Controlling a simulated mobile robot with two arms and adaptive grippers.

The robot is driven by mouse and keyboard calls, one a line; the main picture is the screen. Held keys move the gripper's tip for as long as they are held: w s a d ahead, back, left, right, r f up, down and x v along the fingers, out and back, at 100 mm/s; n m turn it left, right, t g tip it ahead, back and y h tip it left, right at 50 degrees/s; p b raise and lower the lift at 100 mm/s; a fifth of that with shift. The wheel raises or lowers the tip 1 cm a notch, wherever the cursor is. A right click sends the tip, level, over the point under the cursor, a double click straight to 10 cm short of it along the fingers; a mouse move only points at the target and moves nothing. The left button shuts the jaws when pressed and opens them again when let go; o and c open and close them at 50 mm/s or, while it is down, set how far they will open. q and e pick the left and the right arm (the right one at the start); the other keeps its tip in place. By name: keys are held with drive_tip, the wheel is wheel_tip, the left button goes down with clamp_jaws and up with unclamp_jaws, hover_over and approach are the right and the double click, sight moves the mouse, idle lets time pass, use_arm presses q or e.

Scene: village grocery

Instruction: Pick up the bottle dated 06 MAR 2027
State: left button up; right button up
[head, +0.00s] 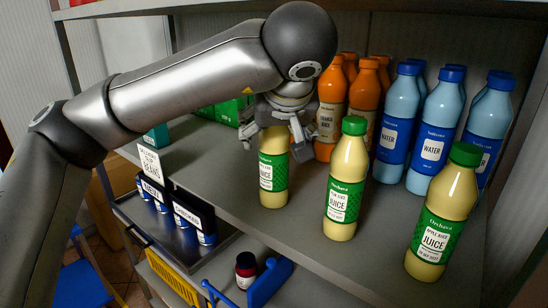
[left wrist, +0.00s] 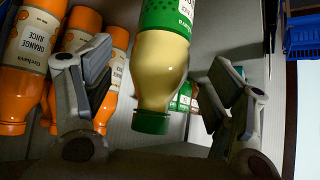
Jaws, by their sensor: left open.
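Three pale yellow apple juice bottles with green labels stand upright on the grey shelf (head: 215,160): a left one (head: 272,168), a middle one (head: 346,180) and a right one (head: 441,215). The middle and right ones show green caps. Their small date prints are not readable here. My left gripper (head: 285,128) is open over the top of the left bottle and hides its cap in the head view. In the left wrist view, a juice bottle (left wrist: 158,65), cap downward in the picture, shows between the spread fingers (left wrist: 155,95), with gaps on both sides. My right gripper is not in view.
Orange juice bottles (head: 331,100) stand close behind the left bottle, and blue water bottles (head: 398,125) stand at the back right. Cans (head: 183,218) and a dark jar (head: 245,268) sit lower down.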

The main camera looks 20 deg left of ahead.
use_arm(q)
drive_tip(key=w, duration=0.1)
drive_tip(key=w+a+p, duration=0.1)
drive_tip(key=w, duration=0.1)
drive_tip(key=w+a, duration=0.1)
drive_tip(key=shift+w+a+p, duration=0.15)
drive_tip(key=shift+w+p, duration=0.15)
drive_tip(key=shift+w+a+f+p, duration=0.1)
drive_tip(key=shift+w+f+p, duration=0.15)
drive_tip(key=shift+p, duration=0.1)
drive_tip(key=shift+w+f, duration=0.15)
drive_tip(key=shift+s, duration=0.2)
drive_tip(key=shift+c, duration=0.2)
drive_tip(key=shift+w, duration=0.1)
drive_tip(key=c, duration=0.7)
clamp_jaws()
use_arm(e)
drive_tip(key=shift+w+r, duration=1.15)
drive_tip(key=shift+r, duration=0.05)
